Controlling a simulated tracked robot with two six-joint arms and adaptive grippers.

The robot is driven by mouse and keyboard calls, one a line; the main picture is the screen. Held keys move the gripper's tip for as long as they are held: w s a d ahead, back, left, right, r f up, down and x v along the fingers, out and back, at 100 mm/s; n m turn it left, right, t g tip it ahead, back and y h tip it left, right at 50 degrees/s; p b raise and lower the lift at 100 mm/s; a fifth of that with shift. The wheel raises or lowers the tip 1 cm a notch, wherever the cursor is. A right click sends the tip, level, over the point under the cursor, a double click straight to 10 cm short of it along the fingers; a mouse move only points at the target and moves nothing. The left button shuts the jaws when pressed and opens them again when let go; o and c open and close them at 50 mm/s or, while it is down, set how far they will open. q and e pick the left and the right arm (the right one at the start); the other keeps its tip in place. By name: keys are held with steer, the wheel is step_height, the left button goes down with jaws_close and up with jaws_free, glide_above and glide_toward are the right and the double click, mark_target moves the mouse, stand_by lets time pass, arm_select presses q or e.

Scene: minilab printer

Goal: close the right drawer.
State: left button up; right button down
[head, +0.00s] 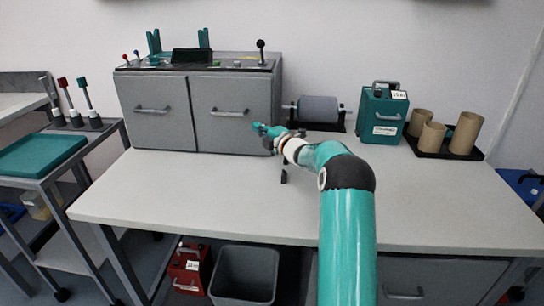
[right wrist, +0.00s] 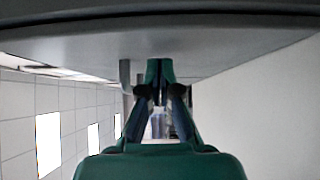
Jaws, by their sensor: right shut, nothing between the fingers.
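The right drawer (head: 230,131) is a grey front with a bar handle (head: 231,112) in the printer cabinet on the table. It seems to stand slightly forward of the left drawer (head: 153,130), but the gap is hard to judge. My right gripper (head: 259,128) is at the lower right part of the right drawer's front, right of the handle. Its fingers are shut and empty; contact with the front cannot be told. In the right wrist view the closed fingers (right wrist: 158,75) point toward a grey surface. My left gripper is not in view.
A dark roller (head: 318,109) stands right of the cabinet, then a teal case (head: 382,115) and cardboard tubes (head: 466,133). A black lever (head: 261,50) rises from the cabinet top. The table (head: 200,195) is clear in front.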

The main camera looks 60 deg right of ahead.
steer(key=a+b+v, duration=0.1)
steer(key=b+v, duration=0.2)
steer(key=v, duration=0.9)
steer(key=shift+a, duration=0.5)
